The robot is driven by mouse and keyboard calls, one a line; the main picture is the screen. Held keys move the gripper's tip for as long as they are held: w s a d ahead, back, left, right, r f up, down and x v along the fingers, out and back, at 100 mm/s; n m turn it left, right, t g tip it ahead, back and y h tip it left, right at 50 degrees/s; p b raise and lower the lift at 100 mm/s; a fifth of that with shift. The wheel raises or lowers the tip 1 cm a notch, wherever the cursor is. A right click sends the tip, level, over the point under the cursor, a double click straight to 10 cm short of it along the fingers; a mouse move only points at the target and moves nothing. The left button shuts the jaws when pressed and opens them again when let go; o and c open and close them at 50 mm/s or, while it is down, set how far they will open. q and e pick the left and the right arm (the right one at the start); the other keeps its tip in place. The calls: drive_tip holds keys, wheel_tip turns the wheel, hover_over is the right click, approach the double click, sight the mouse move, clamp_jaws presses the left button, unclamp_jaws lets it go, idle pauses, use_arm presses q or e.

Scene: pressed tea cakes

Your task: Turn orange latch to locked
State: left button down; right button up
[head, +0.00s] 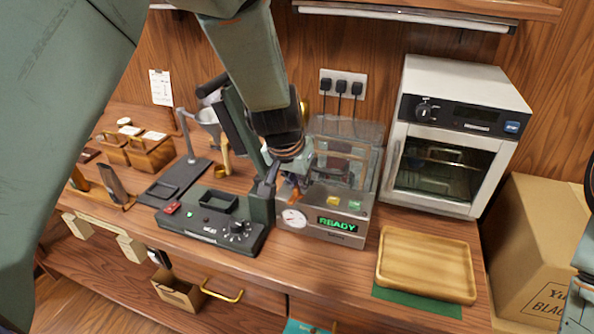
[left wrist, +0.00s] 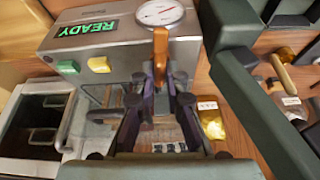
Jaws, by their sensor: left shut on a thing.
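The orange latch (head: 295,194) is a small lever on the front of the steel press machine (head: 290,233), left of its buttons and above its round gauge. In the left wrist view the latch (left wrist: 160,52) stands lengthwise below the gauge (left wrist: 160,12), between my finger ends. My left gripper (head: 289,180) comes down from above and is shut on the latch; its dark fingers (left wrist: 162,85) also show in the left wrist view. The arm hides part of the machine. The machine's display reads READY in green (head: 338,224).
A dark control box (head: 215,229) with a knob stands close left of the machine. A clear cover (head: 350,130) rises behind it. A wooden tray (head: 425,262) lies on a green mat to the right, before a white oven (head: 455,130).

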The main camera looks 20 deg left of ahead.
use_arm(q)
drive_tip(key=shift+w+r+n+p, duration=0.3)
drive_tip(key=shift+n+p, duration=0.2)
drive_tip(key=shift+p, duration=0.2)
drive_tip(key=c, duration=1.7)
unclamp_jaws()
drive_tip(key=shift+c, duration=0.2)
drive_tip(key=o, duration=0.3)
drive_tip(key=shift+s+f, duration=0.2)
drive_tip(key=shift+o, duration=0.2)
drive_tip(key=v, duration=1.2)
drive_tip(key=shift+d, duration=0.2)
drive_tip(key=shift+s, duration=0.1)
